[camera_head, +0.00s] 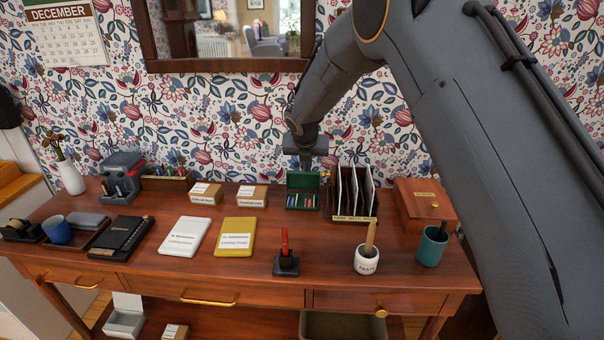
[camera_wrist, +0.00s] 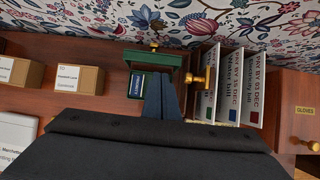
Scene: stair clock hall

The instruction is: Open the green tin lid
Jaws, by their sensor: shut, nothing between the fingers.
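The green tin (camera_head: 302,201) stands at the back of the desk, left of the letter rack. Its lid (camera_head: 303,179) is up, standing at the tin's back edge, and small coloured items show inside. In the wrist view the lid (camera_wrist: 153,60) is a green panel, with the tin's open inside (camera_wrist: 137,87) partly hidden by my fingers. My gripper (camera_head: 305,160) is shut and empty, pointing down just above the raised lid. In the wrist view the shut fingers (camera_wrist: 161,97) overlap the tin; whether they touch the lid I cannot tell.
The letter rack (camera_head: 354,218) stands close right of the tin, with a wooden box (camera_head: 425,203) beyond. Two small cartons (camera_head: 252,195) stand left. A red-handled stamp (camera_head: 286,258), paste pot (camera_head: 367,260) and teal cup (camera_head: 432,247) are nearer. The patterned wall is close behind.

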